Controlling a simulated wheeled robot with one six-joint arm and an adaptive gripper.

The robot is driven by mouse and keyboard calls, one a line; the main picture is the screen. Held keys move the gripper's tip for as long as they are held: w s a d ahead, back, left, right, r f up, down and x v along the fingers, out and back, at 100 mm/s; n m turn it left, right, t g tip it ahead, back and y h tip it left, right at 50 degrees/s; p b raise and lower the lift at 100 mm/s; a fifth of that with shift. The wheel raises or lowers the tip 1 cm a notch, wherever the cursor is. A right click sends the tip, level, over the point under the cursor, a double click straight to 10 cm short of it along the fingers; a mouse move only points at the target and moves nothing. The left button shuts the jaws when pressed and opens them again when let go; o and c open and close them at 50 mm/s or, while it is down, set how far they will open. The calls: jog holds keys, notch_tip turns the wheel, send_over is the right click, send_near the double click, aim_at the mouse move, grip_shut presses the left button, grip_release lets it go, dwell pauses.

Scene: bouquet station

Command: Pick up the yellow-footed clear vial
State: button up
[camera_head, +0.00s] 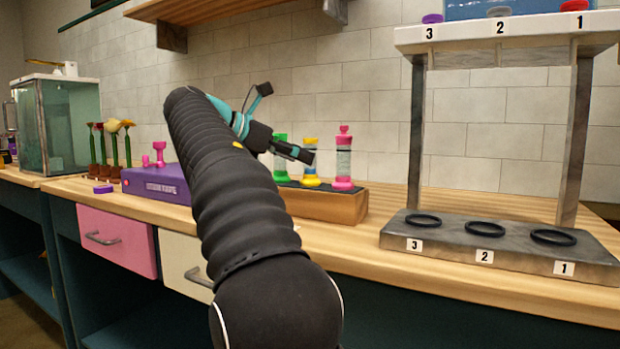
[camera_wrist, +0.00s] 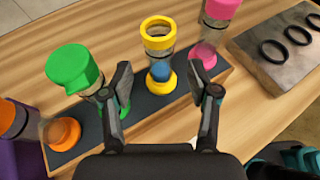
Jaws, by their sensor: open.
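The yellow-footed clear vial (camera_head: 311,160) stands upright in the wooden rack (camera_head: 315,203), between a green-capped vial (camera_head: 281,156) and a pink-capped vial (camera_head: 343,160). In the wrist view the yellow-footed vial (camera_wrist: 159,52) has a yellow ring top, a clear body and blue contents low down. My gripper (camera_wrist: 165,82) is open and empty. Its fingers point toward this vial, one on each side in the picture, with the vial slightly beyond the fingertips. In the head view my gripper (camera_head: 302,155) partly overlaps the vials from the front left.
An orange-footed vial (camera_wrist: 20,120) stands at the rack's left end. A purple box (camera_head: 158,185) sits left of the rack. A grey stand (camera_head: 480,247) with numbered black rings is at the right. Bare counter (camera_head: 385,200) lies between rack and stand.

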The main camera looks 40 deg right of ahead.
aim_at(310, 178)
jog(key=b+x, duration=0.1)
jog(key=x, duration=0.3)
jog(key=shift+s, duration=0.1)
grip_shut()
jog(key=shift+r, duration=0.1)
